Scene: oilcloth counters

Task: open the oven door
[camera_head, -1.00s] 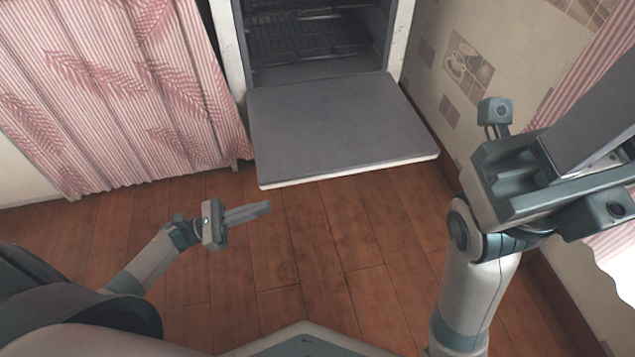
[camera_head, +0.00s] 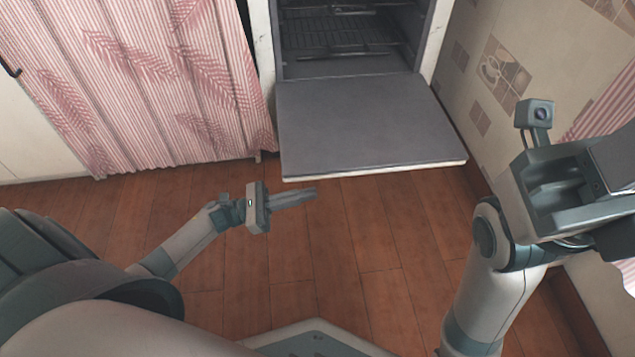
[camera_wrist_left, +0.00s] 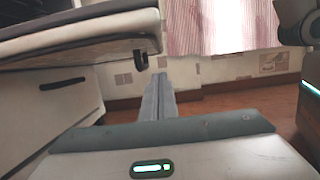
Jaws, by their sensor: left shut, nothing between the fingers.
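The oven (camera_head: 262,40) stands at the top of the head view with its dark cavity and wire racks (camera_head: 345,32) showing. Its door (camera_head: 365,120) is folded down flat, grey inside with a pale front edge. My left gripper (camera_head: 313,192) is shut and empty, just in front of the door's front edge near its left corner. In the left wrist view its closed fingers (camera_wrist_left: 158,85) point ahead, and a pale-edged slab, seemingly the door (camera_wrist_left: 80,35), is at upper left. My right gripper (camera_head: 590,185) is at the right; its fingertips are not clearly visible.
A pink striped curtain (camera_head: 140,90) hangs left of the oven. A tiled wall (camera_head: 520,60) rises close on the right. The wooden floor (camera_head: 370,240) in front of the door is clear. A pale panel with a dark handle (camera_wrist_left: 62,84) shows in the left wrist view.

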